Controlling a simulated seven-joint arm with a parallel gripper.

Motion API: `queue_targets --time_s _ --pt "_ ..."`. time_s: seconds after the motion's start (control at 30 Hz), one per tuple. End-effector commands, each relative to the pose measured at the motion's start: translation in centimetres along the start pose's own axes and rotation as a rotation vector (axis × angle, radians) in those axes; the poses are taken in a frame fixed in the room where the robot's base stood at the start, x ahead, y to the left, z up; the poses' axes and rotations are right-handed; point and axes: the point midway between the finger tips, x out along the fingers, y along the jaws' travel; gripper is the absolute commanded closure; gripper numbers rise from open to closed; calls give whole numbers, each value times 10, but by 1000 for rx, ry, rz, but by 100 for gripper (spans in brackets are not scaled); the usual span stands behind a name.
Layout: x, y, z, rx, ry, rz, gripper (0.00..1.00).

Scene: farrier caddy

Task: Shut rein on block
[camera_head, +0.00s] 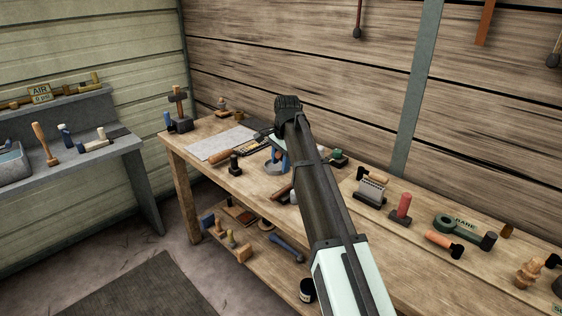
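My arm runs up the middle of the view over the workbench, and its far end bends away near the back of the bench. My gripper is hidden behind the arm, so its fingers do not show. A blue tool with a round base (275,166) sits on the bench just left of the arm, partly covered by it. I cannot tell which thing is the rein or which is the block. A dark brown handle (282,190) lies close to the arm's left side, and its other end is hidden.
The wooden bench (330,262) runs along the plank wall. A grey brush-like block (371,191), a red-topped piece (401,209) and a green tape roll (458,228) stand right of the arm. A small anvil (180,125) and a pale sheet (220,143) are at left. A lower shelf holds tools.

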Motion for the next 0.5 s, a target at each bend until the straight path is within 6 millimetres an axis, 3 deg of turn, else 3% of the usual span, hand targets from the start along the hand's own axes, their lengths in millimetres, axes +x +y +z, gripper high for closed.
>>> queue_targets --time_s 0.5 --pt "0 0 0 0 0 0 100"
